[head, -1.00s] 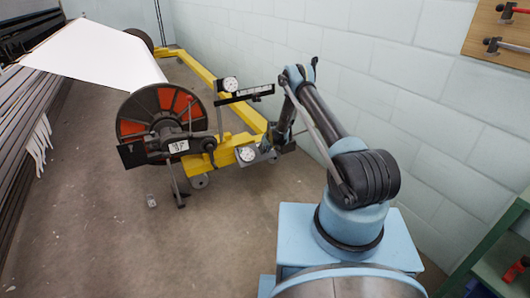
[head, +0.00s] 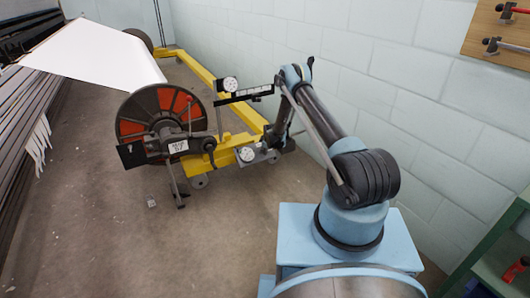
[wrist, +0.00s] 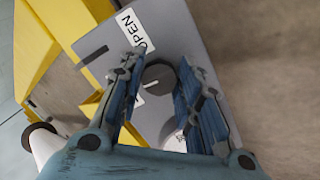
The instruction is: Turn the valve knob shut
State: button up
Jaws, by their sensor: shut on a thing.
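The valve knob (wrist: 158,76) is a dark grey round knob with a pale pointer line on its face. It sits on a grey plate (wrist: 165,30) with a white label reading "OPEN" (wrist: 133,32). My gripper (wrist: 160,68) has one blue-padded finger on each side of the knob and is shut on it. A second white label below the knob is partly hidden by the left finger. In the head view, my gripper (head: 270,147) is at the plate on the end of the yellow beam, and the knob cannot be made out there.
A round gauge (head: 246,154) is beside the plate, and another gauge (head: 230,84) stands above on a post. A reel with red panels (head: 160,115) stands to the left. The yellow beam (head: 225,150) runs between. A block wall (head: 420,110) is behind my arm.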

jog(key=shift+w+d+n, duration=0.1)
jog(key=shift+d+n, duration=0.15)
jog(key=shift+n, duration=0.55)
jog(key=o, duration=1)
jog(key=shift+o, duration=0.2)
jog(key=shift+a, duration=0.1)
jog(key=shift+r, duration=0.15)
jog(key=v, duration=1.1)
jog(key=shift+s+r, duration=0.2)
jog(key=shift+s, duration=0.15)
